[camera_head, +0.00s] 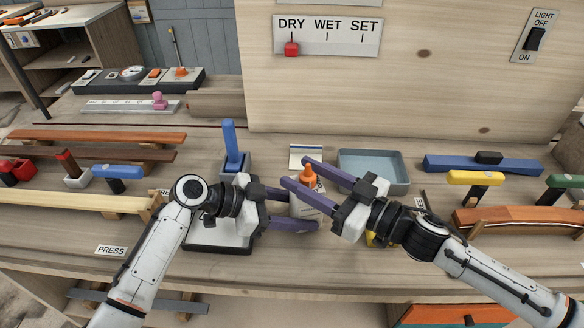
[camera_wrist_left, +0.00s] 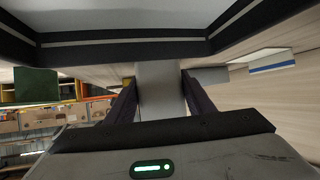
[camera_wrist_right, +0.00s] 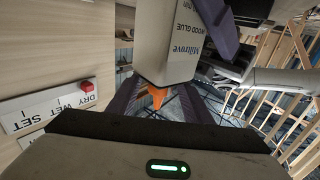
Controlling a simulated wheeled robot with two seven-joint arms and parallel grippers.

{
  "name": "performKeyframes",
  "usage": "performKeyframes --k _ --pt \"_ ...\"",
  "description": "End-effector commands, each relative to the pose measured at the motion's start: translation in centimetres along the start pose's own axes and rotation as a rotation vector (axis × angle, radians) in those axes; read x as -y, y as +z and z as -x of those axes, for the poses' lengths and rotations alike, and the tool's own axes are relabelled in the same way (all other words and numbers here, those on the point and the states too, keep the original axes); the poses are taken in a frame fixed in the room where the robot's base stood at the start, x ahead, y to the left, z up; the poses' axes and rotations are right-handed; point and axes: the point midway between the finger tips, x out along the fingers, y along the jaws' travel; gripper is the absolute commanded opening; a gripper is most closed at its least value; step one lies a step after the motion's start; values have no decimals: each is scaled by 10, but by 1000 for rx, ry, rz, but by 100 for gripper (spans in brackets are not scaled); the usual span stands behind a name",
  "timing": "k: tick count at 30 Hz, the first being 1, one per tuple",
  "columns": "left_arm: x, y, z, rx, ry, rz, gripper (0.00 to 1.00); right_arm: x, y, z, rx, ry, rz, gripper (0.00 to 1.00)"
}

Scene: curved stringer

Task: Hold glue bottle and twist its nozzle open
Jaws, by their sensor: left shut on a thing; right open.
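The glue bottle (camera_head: 303,208) is pale, with an orange nozzle (camera_head: 308,176) on top, and looks upright. My left gripper (camera_head: 307,212) is shut on its body from the left. In the left wrist view the bottle's grey body (camera_wrist_left: 160,92) sits between the fingers. My right gripper (camera_head: 297,172) is open at nozzle height, its fingers on either side of the nozzle. In the right wrist view the orange nozzle (camera_wrist_right: 157,96) lies between the fingers with gaps beside it, and the "WOOD GLUE" label (camera_wrist_right: 185,32) shows. The bottle's lower part is partly hidden by the fingers in the head view.
A blue-grey tray (camera_head: 373,168) stands behind my right gripper. A blue-handled tool in a holder (camera_head: 232,150) stands behind my left gripper. A dark-edged pad (camera_head: 218,237) lies under my left wrist. Clamps and wooden strips lie at both sides; a wooden panel (camera_head: 420,80) rises behind.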

Motion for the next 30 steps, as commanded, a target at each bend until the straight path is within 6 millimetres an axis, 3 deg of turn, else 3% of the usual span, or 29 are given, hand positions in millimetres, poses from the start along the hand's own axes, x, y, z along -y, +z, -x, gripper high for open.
performKeyframes --k 6,17,18,25,30 --pt "0 -1 0 -1 -1 0 29 0 -1 -28 -1 0 0 45" --pt "1 -1 0 -1 -2 0 29 0 0 -34 1 1 0 45" --pt "1 -1 0 -1 -2 0 29 0 0 -34 1 1 0 44" --pt "1 -1 0 -1 -2 0 29 0 0 -34 1 1 0 5" --pt "1 -1 0 -1 -2 0 29 0 0 -34 1 -5 1 4"
